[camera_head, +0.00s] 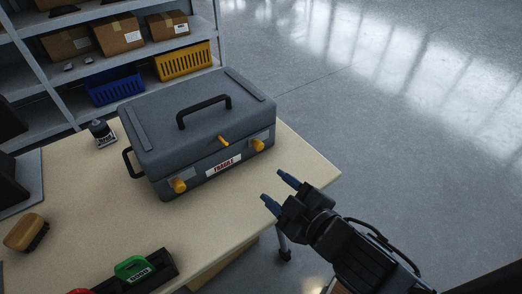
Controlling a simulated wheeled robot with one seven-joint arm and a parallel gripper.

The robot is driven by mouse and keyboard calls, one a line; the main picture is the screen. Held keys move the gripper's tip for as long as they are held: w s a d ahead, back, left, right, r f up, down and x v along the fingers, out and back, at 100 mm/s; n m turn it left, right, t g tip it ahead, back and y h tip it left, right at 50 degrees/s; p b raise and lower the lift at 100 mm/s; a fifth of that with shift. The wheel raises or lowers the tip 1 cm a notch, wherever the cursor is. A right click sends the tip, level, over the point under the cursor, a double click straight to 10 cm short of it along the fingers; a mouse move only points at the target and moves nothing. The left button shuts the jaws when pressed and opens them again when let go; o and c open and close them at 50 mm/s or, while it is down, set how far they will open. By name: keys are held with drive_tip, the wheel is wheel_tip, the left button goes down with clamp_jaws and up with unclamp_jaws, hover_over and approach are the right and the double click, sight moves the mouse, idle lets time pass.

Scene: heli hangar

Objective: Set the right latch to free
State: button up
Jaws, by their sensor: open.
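A closed grey case (200,130) with a black top handle sits on the table. Its front bears a yellow right latch (258,145), a yellow left latch (179,186) and a yellow part (223,141) at the middle of the lid edge. A label reading FRAGILE (223,166) sits between the two latches. My gripper (279,192) is open and empty, in front of the case and below the right latch in the picture. It appears apart from the case. Whether the right latch is fastened or free is too small to tell.
The pale table (100,210) also holds a small dark bottle (102,133), a brush (25,232) and a black holder with a green item (132,267). A shelf (60,100) with boxes and crates stands behind. Open floor lies to the right.

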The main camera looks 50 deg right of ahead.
sight(260, 147)
drive_tip(key=w+d, duration=0.1)
drive_tip(key=w+d+h, duration=0.1)
drive_tip(key=w+d, duration=0.1)
drive_tip(key=w+d+h, duration=0.1)
drive_tip(key=shift+w+d+r+g, duration=0.2)
drive_tip(key=shift+d+r+g, duration=0.1)
drive_tip(key=shift+g, duration=0.1)
drive_tip(key=shift+x, duration=3.9)
drive_tip(key=shift+c, duration=0.2)
clamp_jaws()
